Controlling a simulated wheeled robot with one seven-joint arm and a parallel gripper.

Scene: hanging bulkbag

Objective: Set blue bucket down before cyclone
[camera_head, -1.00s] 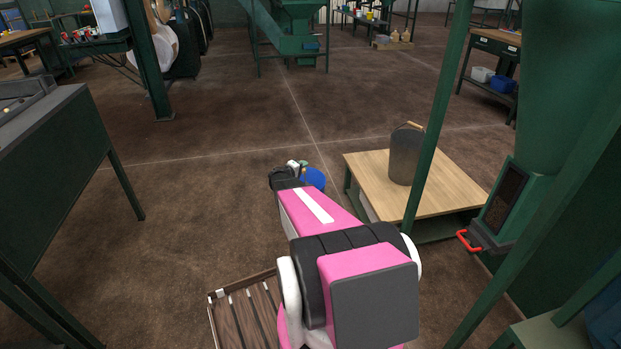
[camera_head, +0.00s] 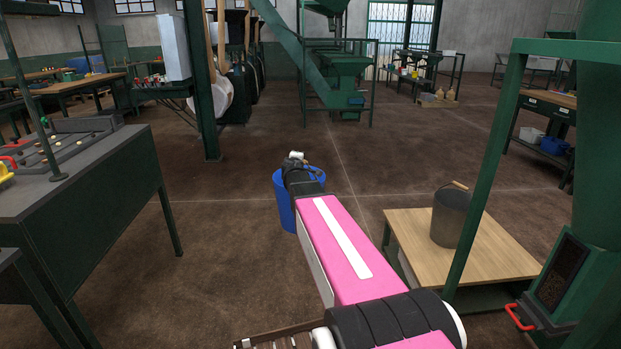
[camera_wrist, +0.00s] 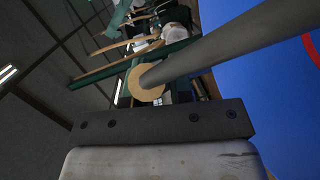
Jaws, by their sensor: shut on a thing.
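The blue bucket (camera_head: 284,205) hangs from my gripper (camera_head: 304,172) in the head view, ahead of me and left of the low wooden table. My arm and gripper cover part of its rim and side. In the wrist view the bucket's blue wall (camera_wrist: 262,85) fills the right side. A grey rod with a round wooden end crosses that view just beyond the dark gripper bar (camera_wrist: 160,122). The fingertips' contact is hidden. A green cone-shaped vessel (camera_head: 603,140) with a red handle stands at the right edge; it may be the cyclone.
A grey bucket (camera_head: 450,218) stands on the low wooden table (camera_head: 500,255), behind a green post (camera_head: 484,170). A dark green workbench (camera_head: 100,215) stands at the left. The floor (camera_head: 235,265) between bench and table is open. Green machinery (camera_head: 335,75) stands farther back.

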